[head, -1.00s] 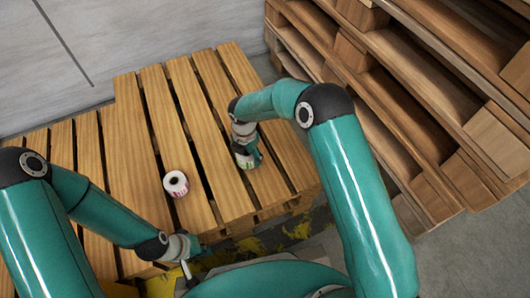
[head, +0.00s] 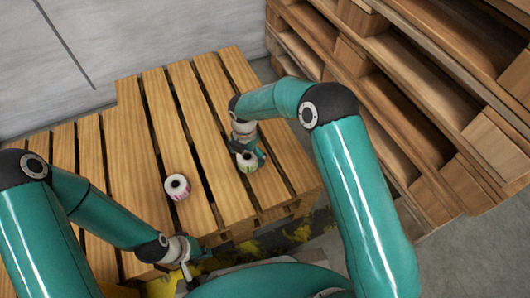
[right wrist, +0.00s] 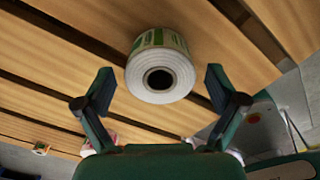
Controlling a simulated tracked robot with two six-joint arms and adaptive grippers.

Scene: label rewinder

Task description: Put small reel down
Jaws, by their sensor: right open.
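A small white reel with a green label (right wrist: 160,75) rests on the wooden slats in the right wrist view, its core hole facing the camera. My right gripper (right wrist: 160,82) is open, with one finger on each side of the reel and a visible gap to both. In the head view this reel (head: 248,162) is partly covered by my right gripper (head: 250,152). A second white reel with a pink label (head: 178,188) stands on the pallet to the left. My left gripper (head: 188,262) is low near the pallet's front edge; its fingers are too small to read.
The wooden pallet (head: 128,150) has dark gaps between its slats, and its boards around the reels are largely bare. A tall pallet stack (head: 425,95) stands close on the right. A grey wall (head: 150,40) is behind.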

